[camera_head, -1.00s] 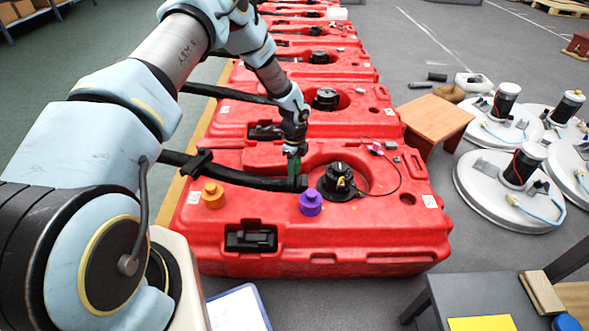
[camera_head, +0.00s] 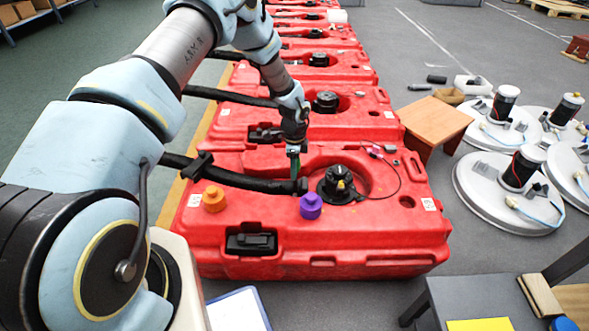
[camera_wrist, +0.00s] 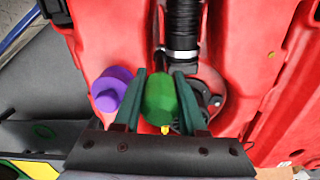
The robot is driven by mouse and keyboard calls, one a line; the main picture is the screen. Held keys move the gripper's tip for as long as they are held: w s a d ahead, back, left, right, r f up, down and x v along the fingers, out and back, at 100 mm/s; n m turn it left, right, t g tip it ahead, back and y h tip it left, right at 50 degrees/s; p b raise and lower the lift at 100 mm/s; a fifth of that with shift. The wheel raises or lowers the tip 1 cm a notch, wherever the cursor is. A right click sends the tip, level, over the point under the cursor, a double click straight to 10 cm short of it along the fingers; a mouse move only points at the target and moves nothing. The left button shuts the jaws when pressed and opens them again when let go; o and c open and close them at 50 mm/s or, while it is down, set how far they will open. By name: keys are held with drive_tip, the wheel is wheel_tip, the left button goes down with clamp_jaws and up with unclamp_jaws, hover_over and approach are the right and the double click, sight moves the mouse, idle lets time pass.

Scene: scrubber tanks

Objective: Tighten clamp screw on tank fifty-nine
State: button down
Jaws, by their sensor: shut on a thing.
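A black hose (camera_head: 235,178) ends near the tank's round black cap (camera_head: 338,185). In the wrist view the hose (camera_wrist: 182,22) has a pale metal clamp band (camera_wrist: 181,55); I cannot make out its screw. My gripper (camera_head: 295,155) is above the hose end, left of the cap.
An orange knob (camera_head: 214,199) and a purple knob (camera_head: 311,206) stand on the tank's near part. More red tanks run in a row behind. A wooden stool (camera_head: 437,116) and round white units (camera_head: 510,190) stand right. A grey table (camera_head: 455,300) is at the lower right.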

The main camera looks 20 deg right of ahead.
drive_tip(key=n, duration=0.9)
drive_tip(key=shift+s+n, duration=0.1)
drive_tip(key=shift+n, duration=0.2)
drive_tip(key=n, duration=1.3)
drive_tip(key=shift+s+d, duration=0.1)
drive_tip(key=n, duration=0.5)
drive_tip(key=shift+n, duration=0.4)
drive_tip(key=n, duration=0.5)
drive_tip(key=shift+d+p, duration=0.1)
drive_tip(key=shift+p, duration=0.25)
drive_tip(key=n, duration=0.4)
